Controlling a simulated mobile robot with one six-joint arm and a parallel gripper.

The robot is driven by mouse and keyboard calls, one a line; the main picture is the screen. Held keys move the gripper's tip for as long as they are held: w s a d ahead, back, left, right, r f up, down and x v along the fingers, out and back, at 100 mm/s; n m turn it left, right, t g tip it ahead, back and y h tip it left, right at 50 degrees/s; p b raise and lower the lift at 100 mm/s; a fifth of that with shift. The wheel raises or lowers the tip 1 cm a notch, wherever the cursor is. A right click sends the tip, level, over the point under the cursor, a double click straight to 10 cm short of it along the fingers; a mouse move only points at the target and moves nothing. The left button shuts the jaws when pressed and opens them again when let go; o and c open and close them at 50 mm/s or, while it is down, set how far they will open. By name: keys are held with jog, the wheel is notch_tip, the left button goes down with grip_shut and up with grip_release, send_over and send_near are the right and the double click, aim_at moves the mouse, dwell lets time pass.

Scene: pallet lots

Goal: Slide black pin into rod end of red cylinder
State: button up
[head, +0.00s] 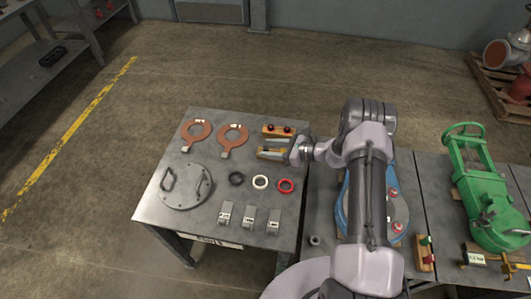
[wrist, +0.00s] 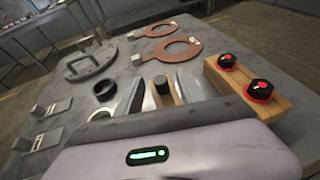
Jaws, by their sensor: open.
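My gripper (head: 272,147) is at the right end of the left table, its fingers pointing left. In the wrist view my gripper (wrist: 160,92) is open, with one metal finger on each side of a black pin (wrist: 162,84). The pin stands upright in a small wooden block (wrist: 176,92), also visible in the head view (head: 262,154). I cannot tell whether either finger touches the pin. I cannot make out a red cylinder or its rod end in either view; my arm hides part of the right table.
A wooden block (wrist: 232,83) with two black-and-red knobs stands close beside the fingers. Brown ring plates (head: 233,134), a round lid (head: 187,187), small rings (head: 260,182) and metal brackets (head: 249,215) lie around the left table. A green casting (head: 490,205) is at right.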

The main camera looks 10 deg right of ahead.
jog(key=shift+w+a, duration=0.1)
grip_shut()
